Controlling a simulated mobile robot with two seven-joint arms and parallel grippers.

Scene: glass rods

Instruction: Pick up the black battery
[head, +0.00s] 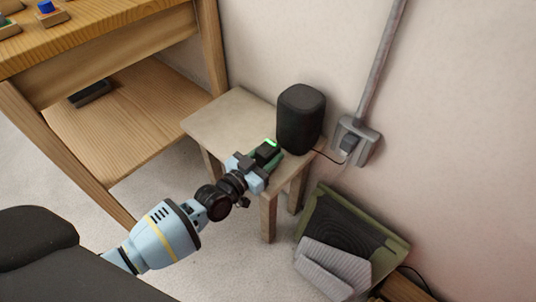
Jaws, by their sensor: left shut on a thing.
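The black battery (266,153) is a small dark block at the front right part of the small wooden side table (215,120). A bright green strip shows at its top end, and a green edge shows along its right side; I cannot tell whether that edge belongs to it or to something beneath. My left gripper (259,165) reaches in from the lower left and is shut on the battery. The fingers hide part of it, and I cannot tell whether it touches the table. My right gripper is not in view.
A black rounded speaker-like box (301,118) stands just right of the battery, with a cable to a wall socket (352,141). A green crate (393,245) with a grey cloth (333,268) is on the floor at right. A wooden workbench (120,55) stands at left.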

